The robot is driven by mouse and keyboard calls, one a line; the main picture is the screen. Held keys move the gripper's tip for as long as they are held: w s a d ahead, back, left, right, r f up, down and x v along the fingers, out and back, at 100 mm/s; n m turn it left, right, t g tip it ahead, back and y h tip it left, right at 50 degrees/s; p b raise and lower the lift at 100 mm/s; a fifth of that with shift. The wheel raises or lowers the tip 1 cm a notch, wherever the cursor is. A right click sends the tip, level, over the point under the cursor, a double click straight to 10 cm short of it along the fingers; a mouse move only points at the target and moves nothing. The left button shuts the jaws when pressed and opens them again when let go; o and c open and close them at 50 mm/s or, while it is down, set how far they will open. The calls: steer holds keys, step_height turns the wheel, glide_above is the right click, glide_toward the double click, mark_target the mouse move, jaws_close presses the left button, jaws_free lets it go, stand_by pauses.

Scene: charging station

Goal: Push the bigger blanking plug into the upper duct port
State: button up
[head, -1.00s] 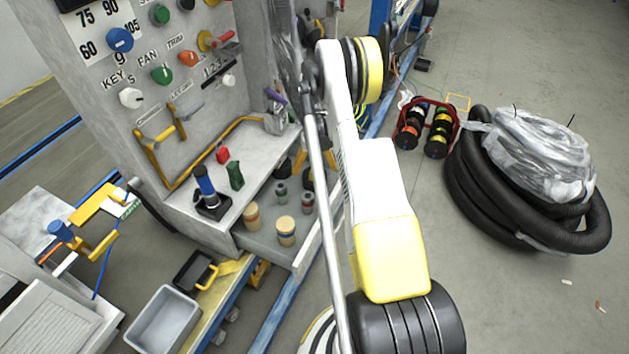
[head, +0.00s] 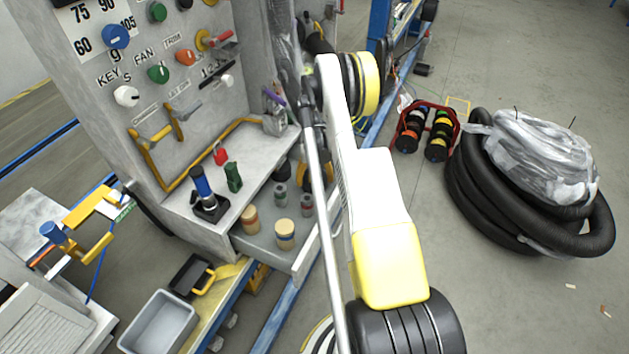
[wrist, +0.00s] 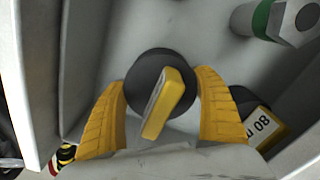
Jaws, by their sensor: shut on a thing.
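In the wrist view, my gripper (wrist: 161,80) has its two yellow fingers on either side of a round dark plug (wrist: 146,70) with a raised yellow grip bar across it. The gripper is shut on this plug. The plug is over the floor of the grey drawer (wrist: 215,62); whether it touches the floor I cannot tell. A second black piece labelled "80" (wrist: 262,122) lies just right of the right finger. In the head view my gripper (head: 310,174) is in the drawer, partly hidden behind my arm. I cannot make out the upper duct port.
The open drawer (head: 262,247) also holds wooden-topped cylinders (head: 285,228) and small grey fittings (head: 280,194). The control panel (head: 185,95) rises behind it, with a ledge bearing a blue-and-black device (head: 203,190). A black hose coil (head: 470,205) lies on the floor at right.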

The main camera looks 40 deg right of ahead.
step_height(320, 180, up, 10)
steer(key=p, duration=0.4)
steer(key=shift+r, duration=0.15)
